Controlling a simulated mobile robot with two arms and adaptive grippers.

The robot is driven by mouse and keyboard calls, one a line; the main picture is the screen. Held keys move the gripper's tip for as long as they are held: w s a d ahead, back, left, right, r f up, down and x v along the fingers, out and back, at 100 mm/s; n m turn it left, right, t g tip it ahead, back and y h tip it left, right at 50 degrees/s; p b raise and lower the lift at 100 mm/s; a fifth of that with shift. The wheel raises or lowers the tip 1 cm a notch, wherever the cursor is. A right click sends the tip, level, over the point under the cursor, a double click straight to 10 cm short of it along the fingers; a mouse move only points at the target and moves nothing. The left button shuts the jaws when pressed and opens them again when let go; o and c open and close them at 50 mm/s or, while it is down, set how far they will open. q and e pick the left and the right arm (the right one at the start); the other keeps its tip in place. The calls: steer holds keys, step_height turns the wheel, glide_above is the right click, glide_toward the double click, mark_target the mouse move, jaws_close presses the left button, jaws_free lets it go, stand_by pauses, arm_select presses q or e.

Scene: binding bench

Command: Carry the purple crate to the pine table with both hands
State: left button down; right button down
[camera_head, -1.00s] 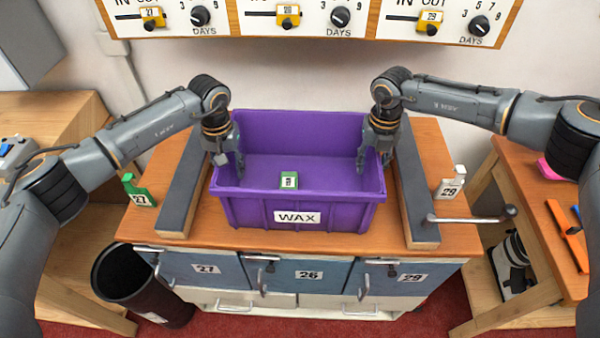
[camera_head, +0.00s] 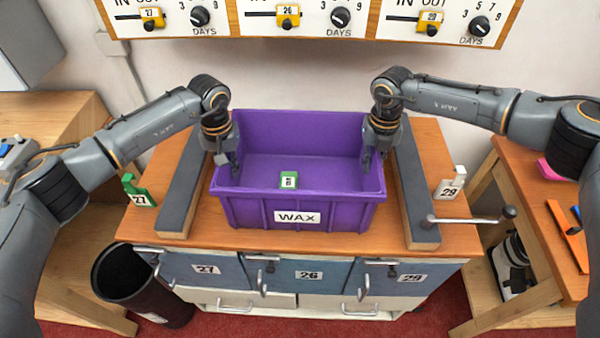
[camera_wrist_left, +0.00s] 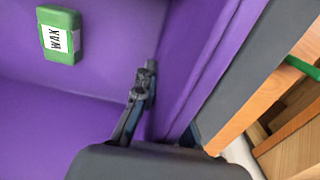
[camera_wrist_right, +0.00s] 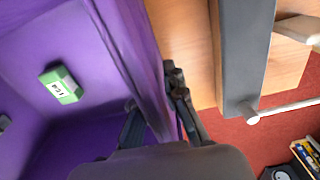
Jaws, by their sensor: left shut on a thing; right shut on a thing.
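The purple crate (camera_head: 325,213), labelled WAX, sits on the orange-topped bench (camera_head: 270,239) between two dark-topped rails. A small green block (camera_head: 289,180) lies on its floor; it also shows in the left wrist view (camera_wrist_left: 60,35) and the right wrist view (camera_wrist_right: 61,84). My left gripper (camera_head: 233,166) is shut on the crate's left wall. My right gripper (camera_head: 374,160) is shut on the crate's right wall; in the right wrist view one finger is inside and one outside the wall. The left gripper's outer finger is hidden. I cannot tell which table is the pine table.
The left rail (camera_head: 186,185) and right rail (camera_head: 412,185) flank the crate closely. A crank handle (camera_head: 470,217) sticks out at right. Wooden tables stand left (camera_head: 70,118) and right (camera_head: 535,200). A dark bin (camera_head: 135,285) stands on the floor at left.

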steer(key=shift+r+p, duration=2.4)
steer(key=shift+r, duration=0.2)
steer(key=shift+s+f, duration=0.1)
steer(key=shift+f, duration=0.05)
